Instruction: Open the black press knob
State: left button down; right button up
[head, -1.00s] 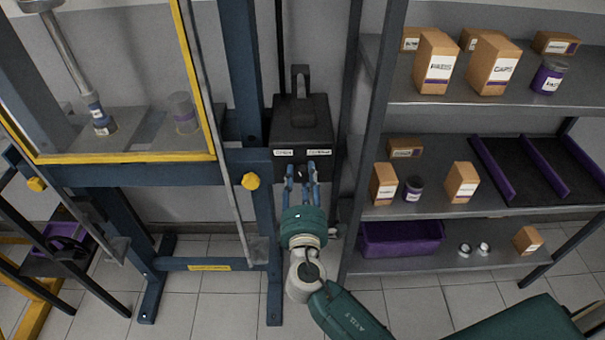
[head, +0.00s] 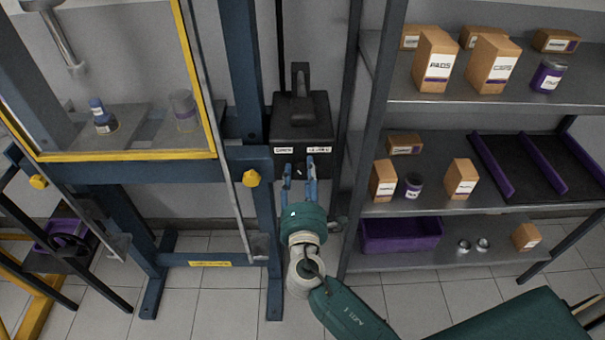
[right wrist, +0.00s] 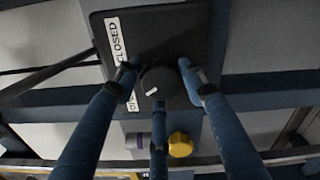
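The black press knob (right wrist: 158,82) is on the front of a black box (head: 300,108). The box has two white labels; the right wrist view reads CLOSED on one (right wrist: 116,40), and the other is partly hidden behind a finger. The knob's white mark points down-left there, toward the partly hidden label. My right gripper (head: 299,172) is in front of the box, its three blue fingers spread around the knob. In the right wrist view (right wrist: 158,75), gaps show between the side fingers and the knob, so it looks open. My left gripper is not in view.
The blue press frame with a yellow-edged guard (head: 115,156) stands left. Inside, the rod (head: 65,45) hangs above a blue-and-dark part (head: 102,117). A yellow knob (head: 251,178) is left of my gripper. A grey shelf (head: 430,208) with boxes and jars stands close on the right.

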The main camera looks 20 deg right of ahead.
jog(key=shift+o, duration=0.6)
jog(key=shift+w, duration=0.1)
jog(key=v, duration=1.2)
jog(key=s+d+f+m+g+y, duration=0.1)
jog(key=s+f+g, duration=0.25)
jog(key=f, duration=0.95)
jog(key=s+d+f+m+g+y, duration=0.1)
jog(key=s+f+m+g, duration=0.2)
jog(key=f, duration=0.9)
jog(key=s+d+f+g+y, duration=0.1)
jog(key=s+f+g, duration=0.3)
jog(key=f, duration=0.9)
jog(key=s+d+f+m+g, duration=0.2)
jog(key=s+f+m, duration=0.2)
jog(key=s, duration=0.6)
jog(key=s+d+f+m+g+y, duration=0.1)
jog(key=s+d+f+m+g, duration=0.1)
jog(key=s+f+m, duration=0.2)
jog(key=s+d+f+m+g+y, duration=0.1)
jog(key=s+d+f+m+g, duration=0.1)
jog(key=s+f+m, duration=0.3)
jog(key=s+f, duration=0.4)
jog(key=s, duration=0.7)
jog(key=shift+d+f, duration=0.25)
jog(key=shift+f, duration=0.1)
